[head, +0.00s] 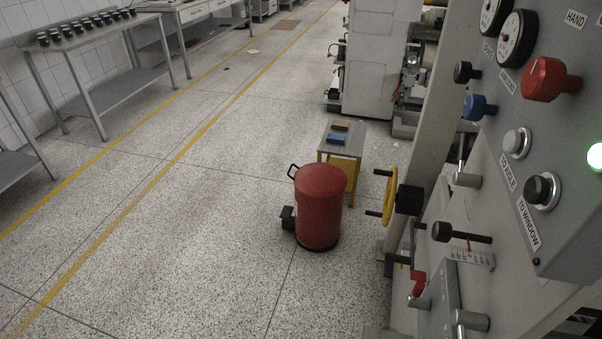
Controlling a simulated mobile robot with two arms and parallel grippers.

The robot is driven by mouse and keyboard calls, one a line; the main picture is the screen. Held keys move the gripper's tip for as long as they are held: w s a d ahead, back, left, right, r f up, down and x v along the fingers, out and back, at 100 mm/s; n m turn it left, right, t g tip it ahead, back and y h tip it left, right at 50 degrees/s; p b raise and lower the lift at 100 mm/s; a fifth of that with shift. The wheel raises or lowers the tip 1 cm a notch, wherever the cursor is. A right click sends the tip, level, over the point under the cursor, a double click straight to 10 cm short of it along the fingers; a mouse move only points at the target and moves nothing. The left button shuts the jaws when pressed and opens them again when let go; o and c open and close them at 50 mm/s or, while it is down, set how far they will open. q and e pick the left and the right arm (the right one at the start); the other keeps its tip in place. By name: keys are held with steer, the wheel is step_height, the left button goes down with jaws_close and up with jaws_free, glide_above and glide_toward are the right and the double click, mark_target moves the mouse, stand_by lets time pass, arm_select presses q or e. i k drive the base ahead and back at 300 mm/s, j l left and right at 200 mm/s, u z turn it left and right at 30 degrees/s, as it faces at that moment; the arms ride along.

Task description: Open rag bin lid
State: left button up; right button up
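The rag bin (319,209) is a red round can standing upright on the speckled floor, right of the picture's middle. Its domed red lid (321,178) looks shut. Neither of my grippers shows in the head view.
A machine panel (520,130) with knobs and a yellow handwheel (389,197) stands close on the right. A small table (342,144) with a blue and a brown block is behind the bin. A long bench (95,43) is at the left. Floor left of the bin is clear.

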mark_target(322, 179)
steer(key=z, duration=4.2)
steer(key=k+j+z, duration=0.15)
steer(key=k+z, duration=0.6)
steer(key=z, duration=0.15)
steer(key=k+z, duration=0.45)
steer(key=k+j+z, duration=0.15)
steer(key=z, duration=0.25)
steer(key=k+j+z, duration=0.1)
steer(key=z, duration=0.35)
steer(key=k+z, duration=0.55)
steer(key=z, duration=0.3)
steer(key=k+l+z, duration=0.15)
steer(key=z, duration=0.25)
steer(key=k+l+z, duration=0.15)
steer(key=z, duration=0.3)
